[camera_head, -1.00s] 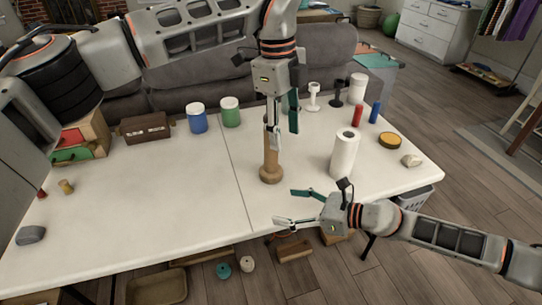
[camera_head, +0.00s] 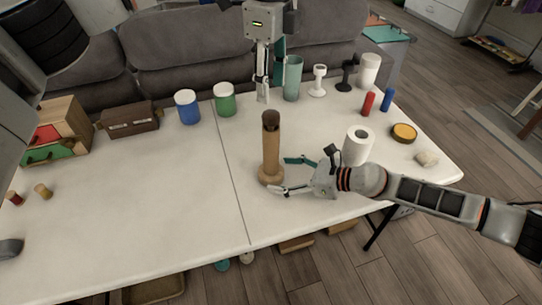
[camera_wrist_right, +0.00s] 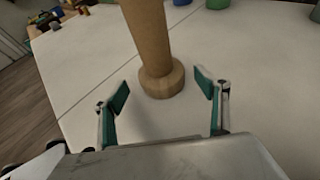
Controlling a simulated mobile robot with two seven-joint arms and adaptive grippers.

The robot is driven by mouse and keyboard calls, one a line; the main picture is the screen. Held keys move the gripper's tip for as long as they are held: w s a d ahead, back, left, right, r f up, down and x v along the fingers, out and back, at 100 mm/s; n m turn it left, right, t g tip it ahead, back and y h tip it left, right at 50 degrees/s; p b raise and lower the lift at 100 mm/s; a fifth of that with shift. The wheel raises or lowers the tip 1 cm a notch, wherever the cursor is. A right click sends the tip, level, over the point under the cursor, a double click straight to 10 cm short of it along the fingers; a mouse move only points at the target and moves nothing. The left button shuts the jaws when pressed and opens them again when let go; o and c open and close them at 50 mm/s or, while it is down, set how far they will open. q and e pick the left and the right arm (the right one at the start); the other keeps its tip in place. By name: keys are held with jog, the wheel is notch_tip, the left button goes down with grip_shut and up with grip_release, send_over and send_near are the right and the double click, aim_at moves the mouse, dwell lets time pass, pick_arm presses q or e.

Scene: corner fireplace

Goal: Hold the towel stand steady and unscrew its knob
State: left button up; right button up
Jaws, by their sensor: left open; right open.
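The wooden towel stand (camera_head: 270,158) is upright on the white table, with a round base and a dark knob (camera_head: 270,117) on top. Its lower post and base (camera_wrist_right: 160,80) show in the right wrist view; the knob is out of that picture. My right gripper (camera_head: 281,175) is open low beside the stand. In the right wrist view, its fingertips (camera_wrist_right: 162,90) are spread to either side of the base, apart from it. My left gripper (camera_head: 269,86) is open and empty, higher in the head view than the knob and apart from it.
A white paper roll (camera_head: 357,147) stands right of the stand, near my right wrist. A teal cup (camera_head: 292,78), a white goblet-like item (camera_head: 319,82), a green jar (camera_head: 224,99) and a blue jar (camera_head: 187,107) stand farther back.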

aim_at(272, 173)
pick_arm(q)
jog(key=shift+w+f, duration=0.1)
jog(key=shift+w, duration=0.05)
pick_arm(e)
jog(key=shift+x, duration=2.15)
jog(key=shift+w, duration=0.1)
